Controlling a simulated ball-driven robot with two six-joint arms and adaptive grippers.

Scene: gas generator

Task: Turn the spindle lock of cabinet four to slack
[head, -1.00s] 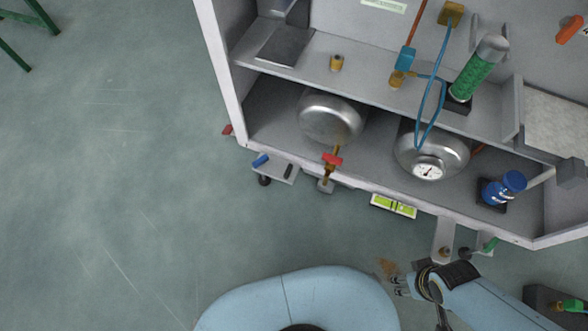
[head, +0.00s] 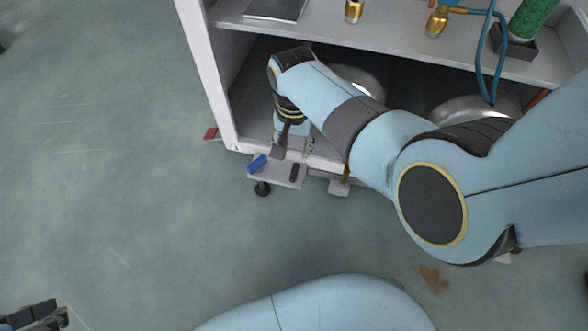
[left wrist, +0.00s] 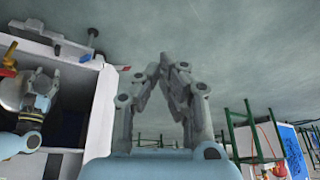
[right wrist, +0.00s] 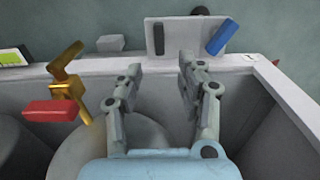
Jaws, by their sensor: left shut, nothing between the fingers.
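The cabinet (head: 190,60) stands open at the top of the head view. A small grey plate (head: 280,178) juts from its front edge, bearing a blue handle (head: 257,163) and a black handle (head: 294,172). I cannot tell which part is the spindle lock; no cabinet number is legible. My right gripper (head: 293,155) points down at the cabinet's front edge beside the plate. In the right wrist view it (right wrist: 160,75) is open and empty, with the plate (right wrist: 187,36) beyond its fingertips. My left gripper (left wrist: 172,60) is shut and empty over the floor, away from the cabinet.
A brass valve (right wrist: 68,88) with a red handle (right wrist: 50,110) stands left of my right gripper in its wrist view. A rounded metal tank (right wrist: 110,150) lies below it. Green-legged furniture (left wrist: 245,130) shows in the left wrist view. The floor (head: 110,180) left of the cabinet is clear.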

